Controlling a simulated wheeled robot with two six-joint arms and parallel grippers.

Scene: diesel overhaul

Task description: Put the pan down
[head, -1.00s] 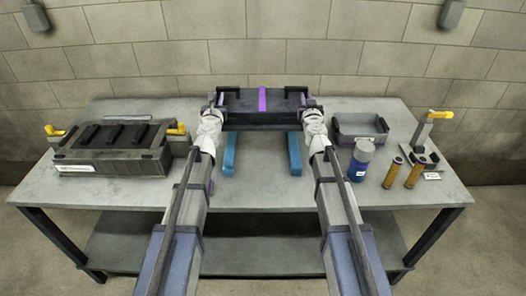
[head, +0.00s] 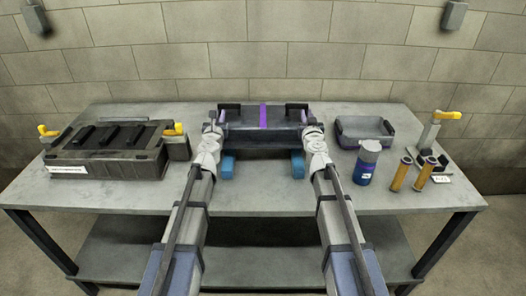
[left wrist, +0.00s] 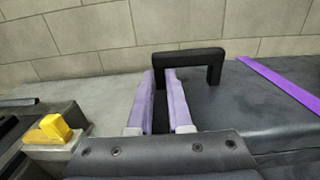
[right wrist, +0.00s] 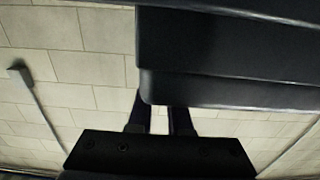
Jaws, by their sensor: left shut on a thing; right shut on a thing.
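The pan is a dark, wide box (head: 240,130) with a purple stripe across its middle and black handles on top. In the head view it is level, over the two blue support blocks (head: 228,165); I cannot tell if it touches them. My left gripper (head: 219,118) is shut on the pan's left handle (left wrist: 190,58); its purple fingers (left wrist: 163,100) straddle the handle's near leg. My right gripper (head: 305,118) is shut on the pan's right side. In the right wrist view its dark fingers (right wrist: 158,115) are partly hidden by the pan (right wrist: 230,50).
A dark ribbed part (head: 108,152) with yellow-topped clamps stands at the left. At the right are a grey tray (head: 365,130), a blue bottle (head: 365,165), two tan cylinders (head: 400,174) and a stand with a yellow lever (head: 446,115). The table front (head: 265,195) is clear.

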